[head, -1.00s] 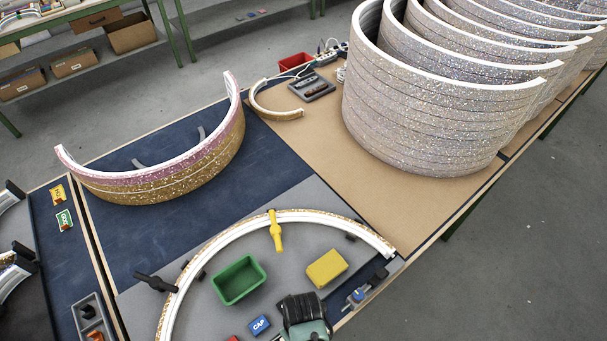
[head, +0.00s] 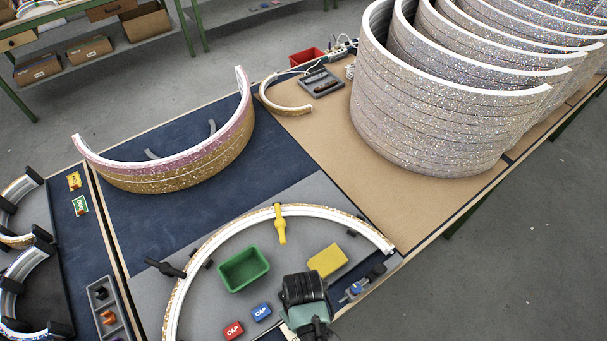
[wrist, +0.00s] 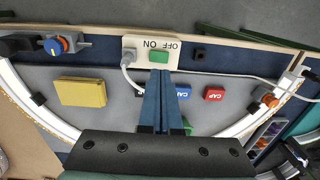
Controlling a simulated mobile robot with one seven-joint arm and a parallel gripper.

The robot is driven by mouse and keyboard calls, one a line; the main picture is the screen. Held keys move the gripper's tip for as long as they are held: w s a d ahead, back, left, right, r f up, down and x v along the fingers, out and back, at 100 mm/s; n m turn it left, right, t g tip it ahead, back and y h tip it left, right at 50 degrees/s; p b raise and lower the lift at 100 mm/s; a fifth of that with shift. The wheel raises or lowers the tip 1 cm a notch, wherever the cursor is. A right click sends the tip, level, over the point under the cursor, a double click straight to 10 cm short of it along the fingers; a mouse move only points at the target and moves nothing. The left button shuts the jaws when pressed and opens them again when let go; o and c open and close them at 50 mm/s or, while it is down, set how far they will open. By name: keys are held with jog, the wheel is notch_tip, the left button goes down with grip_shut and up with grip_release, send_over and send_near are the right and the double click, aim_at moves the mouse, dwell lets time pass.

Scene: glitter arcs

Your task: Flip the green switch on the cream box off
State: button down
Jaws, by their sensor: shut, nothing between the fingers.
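The cream box (wrist: 133,42) lies near the table edge in the wrist view, with ON and OFF lettering that appears upside down. Its green switch (wrist: 159,56) is a small green block beside the lettering; I cannot tell which way it is set. A white cable plugs into the box. My gripper (wrist: 161,73) is shut and empty, its blue fingers together, with the tips just below the green switch in the picture. I cannot tell whether they touch it. In the head view my gripper (head: 305,312) is at the bottom centre and the cream box is hidden.
A yellow block (head: 327,260), green bin (head: 244,269), and red (head: 233,330) and blue (head: 261,312) CAP blocks lie inside a white arc (head: 213,237). A blue-knobbed device (wrist: 58,45) is beside the cream box. Large glittery arcs (head: 430,110) stand at the back right.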

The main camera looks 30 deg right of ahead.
notch_tip(320, 180, up, 6)
jog(key=shift+d+r+b, duration=0.15)
jog(key=shift+d+b, duration=0.05)
jog(key=shift+b, duration=0.1)
jog(key=shift+w, duration=0.1)
dwell(0.3)
